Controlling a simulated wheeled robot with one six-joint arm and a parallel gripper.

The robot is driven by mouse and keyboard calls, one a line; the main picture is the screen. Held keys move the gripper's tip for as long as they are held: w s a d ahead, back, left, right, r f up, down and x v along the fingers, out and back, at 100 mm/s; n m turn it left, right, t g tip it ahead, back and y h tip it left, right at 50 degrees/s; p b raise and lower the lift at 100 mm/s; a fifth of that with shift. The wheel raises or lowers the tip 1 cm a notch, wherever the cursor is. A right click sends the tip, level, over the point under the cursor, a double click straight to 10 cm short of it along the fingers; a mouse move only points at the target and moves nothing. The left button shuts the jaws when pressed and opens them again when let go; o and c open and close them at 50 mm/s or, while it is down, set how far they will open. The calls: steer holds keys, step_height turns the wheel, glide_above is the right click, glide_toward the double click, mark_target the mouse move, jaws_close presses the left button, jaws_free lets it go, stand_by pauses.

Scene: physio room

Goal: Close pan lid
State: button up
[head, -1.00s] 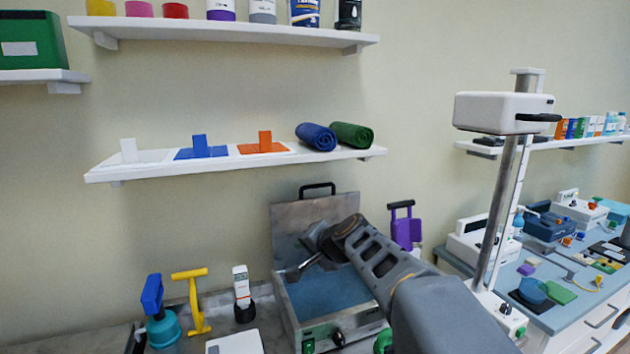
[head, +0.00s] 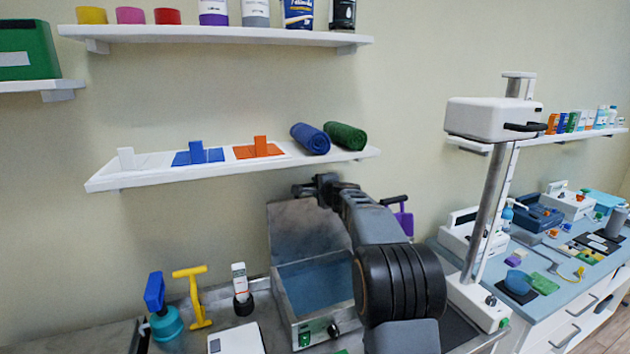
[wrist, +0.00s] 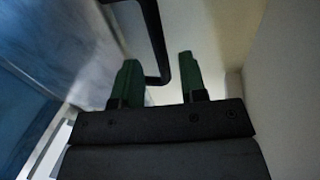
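The pan is a metal-sided bath (head: 288,303) with blue inside, on the bench in the head view. Its grey metal lid (head: 305,228) stands upright and open at the back. My gripper (head: 312,188) is at the lid's top edge, around the handle, which it mostly hides there. In the wrist view, the two green fingers of my gripper (wrist: 158,75) are apart. The black lid handle (wrist: 153,35) runs down between them, with gaps at both sides. I cannot tell whether either finger touches it.
A shelf (head: 235,166) with rolled mats hangs just above my gripper. A purple-handled item (head: 405,222) stands right of the lid, partly behind my arm. A blue-and-teal item (head: 160,308) and a yellow one (head: 194,295) stand left of the bath.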

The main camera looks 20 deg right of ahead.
mark_target(314, 185)
steer(key=shift+p+x, duration=0.75)
steer(key=shift+x, duration=1.2)
jaws_close()
